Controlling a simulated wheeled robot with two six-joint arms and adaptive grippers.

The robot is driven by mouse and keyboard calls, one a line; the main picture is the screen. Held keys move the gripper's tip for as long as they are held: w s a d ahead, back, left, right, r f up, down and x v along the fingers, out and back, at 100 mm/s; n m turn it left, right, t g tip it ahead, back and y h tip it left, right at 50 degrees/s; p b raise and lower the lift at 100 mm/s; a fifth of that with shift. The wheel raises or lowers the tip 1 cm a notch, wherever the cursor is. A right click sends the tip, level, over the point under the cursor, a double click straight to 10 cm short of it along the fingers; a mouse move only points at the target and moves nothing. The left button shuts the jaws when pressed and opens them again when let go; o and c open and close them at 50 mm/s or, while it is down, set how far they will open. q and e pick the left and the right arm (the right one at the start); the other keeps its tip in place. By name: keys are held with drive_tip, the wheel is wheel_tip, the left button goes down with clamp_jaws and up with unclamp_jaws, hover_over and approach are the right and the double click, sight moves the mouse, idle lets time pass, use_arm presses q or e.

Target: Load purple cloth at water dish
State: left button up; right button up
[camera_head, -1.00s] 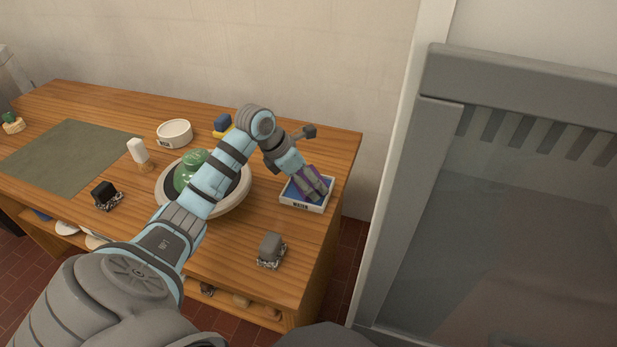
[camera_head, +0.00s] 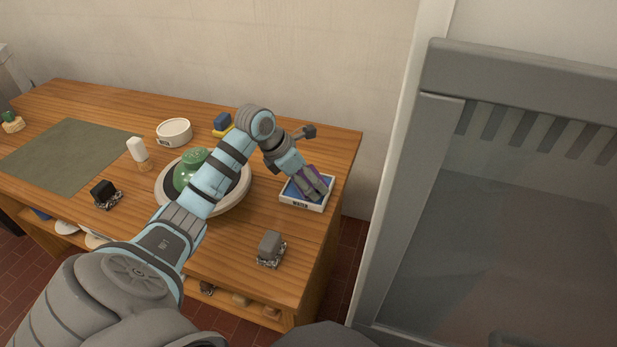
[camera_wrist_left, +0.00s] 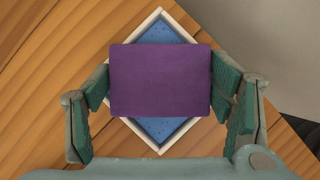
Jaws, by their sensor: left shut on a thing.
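My left gripper (camera_head: 318,191) reaches over the water dish (camera_head: 302,206), a white square tray with a blue inside and a "WATER" label. In the left wrist view the purple cloth (camera_wrist_left: 160,80) is a flat rectangle between the two green fingers (camera_wrist_left: 162,90), which are shut on its left and right sides. The water dish (camera_wrist_left: 157,18) lies beneath it, turned like a diamond, with its corners showing above and below the cloth. I cannot tell whether the cloth touches the dish bottom. My right gripper is not in view.
A large round bowl (camera_head: 240,205) with a green object (camera_head: 185,178) stands left of the dish. A grey block on a bristled base (camera_head: 270,246) sits in front. A white round bowl (camera_head: 174,133) and green mat (camera_head: 70,155) are farther left. The table's right edge is close.

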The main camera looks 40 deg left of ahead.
use_arm(q)
drive_tip(key=shift+f, duration=0.1)
wheel_tip(320, 180, up, 7)
drive_tip(key=p, duration=0.6)
idle(0.3)
